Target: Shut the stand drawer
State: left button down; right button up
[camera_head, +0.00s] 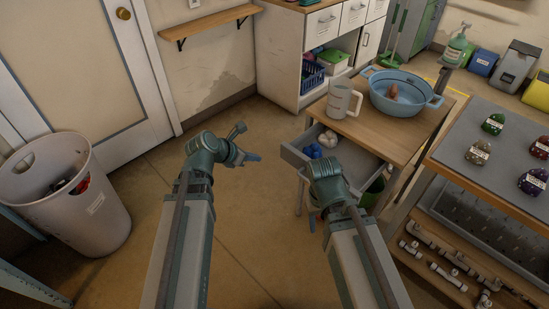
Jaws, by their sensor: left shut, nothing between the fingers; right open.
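The stand (366,133) is a wooden-topped table at right of centre. Its grey drawer (291,153) is pulled out towards the left and holds a blue bundle (313,151) and a white lumpy item (328,138). My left gripper (250,156) is shut and empty, in the air left of the drawer front and apart from it. My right gripper (315,200) is open, low at the drawer's near side. My own wrist hides most of it and part of the drawer's near side, so I cannot tell whether they touch.
A white mug (343,100) and a blue basin (402,91) stand on the stand top. A green bucket (372,192) is beneath. A grey-topped bench (505,185) with several labelled lumps is at right. A bin (85,205) is at left. The floor between is clear.

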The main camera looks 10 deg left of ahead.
aim_at(284, 155)
pick_arm(q)
jog(key=shift+w+d+r+b+x, duration=0.3)
jog(key=shift+b+x, duration=0.85)
jog(key=shift+x, duration=0.95)
jog(key=shift+w+d+r+b+x, duration=0.15)
jog(key=shift+w+r+b+x, duration=0.2)
jog(key=shift+b+x, duration=1.3)
jog(key=shift+w+d+r+b+x, duration=0.2)
jog(key=shift+r+b+x, duration=0.3)
jog(key=shift+x, duration=2.1)
pick_arm(e)
notch_tip(284, 155, down, 7)
pick_arm(q)
jog(key=shift+f, duration=0.1)
